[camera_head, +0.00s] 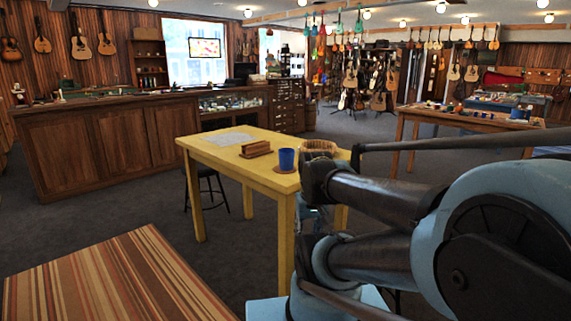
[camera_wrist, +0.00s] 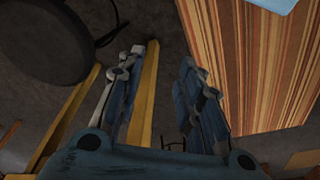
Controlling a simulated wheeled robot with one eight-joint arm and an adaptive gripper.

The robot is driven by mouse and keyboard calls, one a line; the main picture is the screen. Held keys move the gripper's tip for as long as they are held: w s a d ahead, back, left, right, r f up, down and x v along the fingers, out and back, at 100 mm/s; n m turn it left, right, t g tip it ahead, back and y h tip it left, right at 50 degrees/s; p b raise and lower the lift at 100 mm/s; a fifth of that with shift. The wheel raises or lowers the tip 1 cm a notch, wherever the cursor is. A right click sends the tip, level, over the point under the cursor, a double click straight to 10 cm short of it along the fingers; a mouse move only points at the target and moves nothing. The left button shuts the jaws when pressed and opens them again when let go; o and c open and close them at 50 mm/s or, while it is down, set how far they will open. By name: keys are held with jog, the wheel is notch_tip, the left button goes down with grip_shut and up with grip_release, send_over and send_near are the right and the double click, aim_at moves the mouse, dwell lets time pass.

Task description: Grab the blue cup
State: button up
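The blue cup (camera_head: 286,159) stands upright on a round brown coaster (camera_head: 285,169) on the yellow table (camera_head: 208,151), near its front right part. My gripper (camera_wrist: 163,55) is open and empty in the wrist view, its two fingers apart with dark floor and a yellow table leg behind them. The cup does not show in the wrist view. In the head view my arm comes in from the right, in front of the yellow table's right end, and my gripper is mostly hidden by it, below the tabletop.
A woven basket (camera_head: 319,147), a brown wooden holder (camera_head: 256,149) and a paper sheet (camera_head: 229,138) share the yellow table. A striped table (camera_head: 115,281) stands at the front left and shows in the wrist view (camera_wrist: 265,70). A dark stool (camera_head: 205,172) stands behind the yellow table.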

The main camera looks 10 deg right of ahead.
jog(key=shift+o, duration=1.4)
jog(key=o, duration=0.9)
notch_tip(320, 180, up, 2)
jog(key=shift+a, duration=0.1)
jog(key=shift+c, duration=0.2)
notch_tip(320, 180, up, 23)
jog(key=n+t+y, duration=0.2)
jog(key=n, duration=0.4)
send_over(284, 159)
jog(key=d, duration=0.4)
jog(key=x, duration=0.7)
jog(key=s+x, duration=0.1)
jog(key=x, duration=0.2)
jog(key=shift+w+a+f, duration=0.1)
jog(key=shift+a+f, duration=0.1)
jog(key=shift+f, duration=0.2)
jog(key=shift+s+x, duration=0.15)
jog(key=shift+x, duration=1.5)
jog(key=shift+s+x, duration=0.15)
jog(key=shift+x, duration=1.5)
